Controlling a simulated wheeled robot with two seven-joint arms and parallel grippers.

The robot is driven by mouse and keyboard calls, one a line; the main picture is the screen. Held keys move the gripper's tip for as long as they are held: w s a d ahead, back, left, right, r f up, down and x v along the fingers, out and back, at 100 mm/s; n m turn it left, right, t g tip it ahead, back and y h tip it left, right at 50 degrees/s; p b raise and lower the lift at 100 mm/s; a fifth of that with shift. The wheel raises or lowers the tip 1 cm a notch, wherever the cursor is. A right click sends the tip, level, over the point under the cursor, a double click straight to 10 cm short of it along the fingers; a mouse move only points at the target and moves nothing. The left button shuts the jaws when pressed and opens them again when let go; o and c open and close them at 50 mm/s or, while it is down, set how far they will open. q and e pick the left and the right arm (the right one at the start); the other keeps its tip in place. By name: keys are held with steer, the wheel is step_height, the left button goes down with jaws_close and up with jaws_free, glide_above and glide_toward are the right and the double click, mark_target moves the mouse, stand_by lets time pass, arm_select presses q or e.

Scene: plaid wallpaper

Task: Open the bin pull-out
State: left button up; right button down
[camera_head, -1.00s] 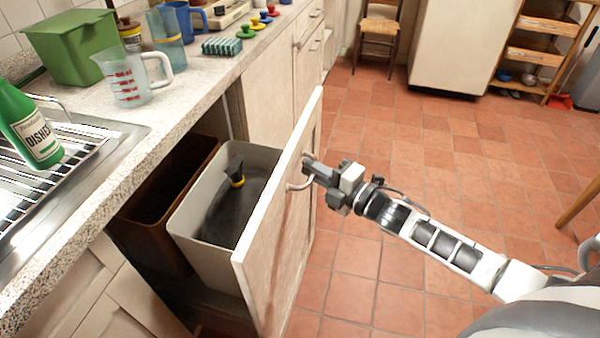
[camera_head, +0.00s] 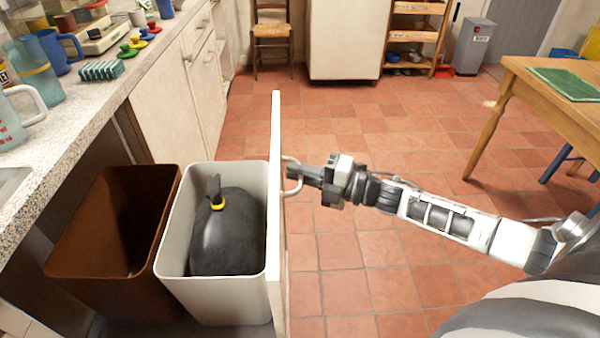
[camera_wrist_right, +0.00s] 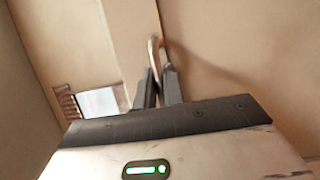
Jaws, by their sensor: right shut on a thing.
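The bin pull-out's front panel (camera_head: 277,215) stands out from the counter, seen nearly edge-on in the head view. Behind it are a white bin (camera_head: 215,300) holding a tied black bag (camera_head: 228,240) and an empty-looking brown bin (camera_head: 110,210). My right gripper (camera_head: 297,173) is shut on the panel's handle (camera_head: 290,160), on the panel's outer side. In the right wrist view the two fingers (camera_wrist_right: 158,85) are close together at the curved handle (camera_wrist_right: 155,45). My left gripper is not in view.
The counter (camera_head: 100,105) on the left carries a jug, cups and a green-striped sponge. Closed cabinet fronts (camera_head: 175,100) stand beyond the pull-out. Tiled floor (camera_head: 360,270) is clear to the right, up to a wooden table (camera_head: 545,95).

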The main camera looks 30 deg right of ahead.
steer(key=shift+d, duration=0.1)
steer(key=c, duration=1.5)
jaws_free()
steer(key=v, duration=1.6)
steer(key=shift+p, duration=0.3)
